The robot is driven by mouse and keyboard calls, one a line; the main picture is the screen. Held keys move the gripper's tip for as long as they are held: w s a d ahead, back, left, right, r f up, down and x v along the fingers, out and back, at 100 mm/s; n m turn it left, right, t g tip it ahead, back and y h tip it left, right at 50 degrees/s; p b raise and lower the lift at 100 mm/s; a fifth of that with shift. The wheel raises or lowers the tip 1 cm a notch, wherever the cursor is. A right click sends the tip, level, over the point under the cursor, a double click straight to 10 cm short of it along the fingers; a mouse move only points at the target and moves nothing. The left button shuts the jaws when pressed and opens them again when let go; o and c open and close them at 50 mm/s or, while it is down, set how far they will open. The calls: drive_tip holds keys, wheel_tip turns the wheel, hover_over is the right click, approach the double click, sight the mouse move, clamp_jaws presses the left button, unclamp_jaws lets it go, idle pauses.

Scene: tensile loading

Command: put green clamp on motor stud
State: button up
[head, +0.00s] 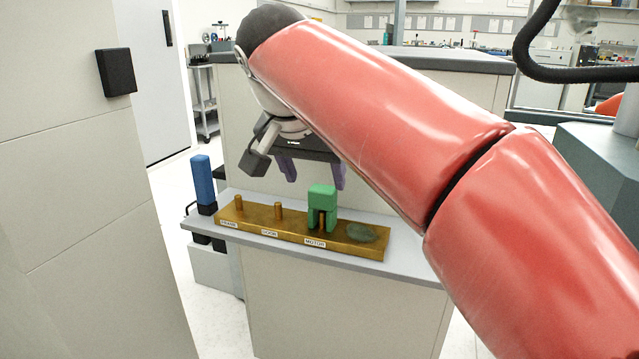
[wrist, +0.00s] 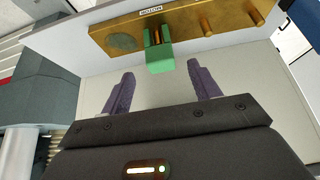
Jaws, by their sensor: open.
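The green clamp (head: 322,196) stands upright on the brass-coloured board (head: 262,233), above the MOTOR label (head: 315,243). Its legs point down, and a brass motor stud (wrist: 156,35) shows between them in the wrist view. The clamp's block-shaped top (wrist: 160,62) faces my gripper there. My gripper (head: 314,176) is open and empty, with its purple fingers above and behind the clamp in the head view. In the wrist view my gripper (wrist: 161,72) has its fingers spread to either side of the clamp, apart from it.
Two bare brass studs (head: 239,203) (head: 278,211) stand left on the board, by other labels. A dark green oval patch (head: 361,233) lies at its right end. A blue block (head: 202,180) stands on a black piece at the grey shelf's (head: 408,269) left end. A pale cabinet (head: 75,200) borders the left.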

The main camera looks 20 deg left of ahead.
drive_tip(key=shift+p+v, duration=0.35)
drive_tip(key=shift+v, duration=1.35)
